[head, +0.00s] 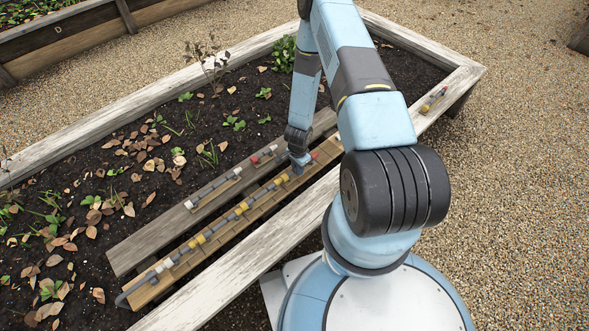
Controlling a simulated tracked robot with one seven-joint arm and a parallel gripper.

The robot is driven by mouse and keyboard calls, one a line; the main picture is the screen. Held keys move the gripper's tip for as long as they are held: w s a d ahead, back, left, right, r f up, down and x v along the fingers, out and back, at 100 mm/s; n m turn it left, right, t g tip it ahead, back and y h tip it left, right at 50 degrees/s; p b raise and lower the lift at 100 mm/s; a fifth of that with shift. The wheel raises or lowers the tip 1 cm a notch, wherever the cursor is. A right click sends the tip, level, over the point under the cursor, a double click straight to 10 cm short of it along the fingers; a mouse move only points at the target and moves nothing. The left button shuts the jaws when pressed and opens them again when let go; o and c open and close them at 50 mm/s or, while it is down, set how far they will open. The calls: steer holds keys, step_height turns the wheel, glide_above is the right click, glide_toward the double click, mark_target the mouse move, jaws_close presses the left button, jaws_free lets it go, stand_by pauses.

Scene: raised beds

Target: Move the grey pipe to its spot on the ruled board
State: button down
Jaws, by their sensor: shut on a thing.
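The ruled board (222,237) is a long tan strip with marks across it, lying slantwise in the bed. A row of grey pipe pieces with yellow and pale fittings (201,240) runs along it. My gripper (299,169) points down at the board's far right part, just beyond the last yellow fitting and beside a red fitting (314,155). It is shut on the grey pipe, which is very small here and mostly hidden by the fingers. I cannot tell whether the pipe touches the board.
A grey plank (150,238) behind the board bears a grey pipe piece with pale ends (214,188) and one with a red end (262,156). Another piece (434,99) lies on the bed's right rim. Soil with leaves and plants lies behind.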

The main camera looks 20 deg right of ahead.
steer(key=c, duration=1)
jaws_free()
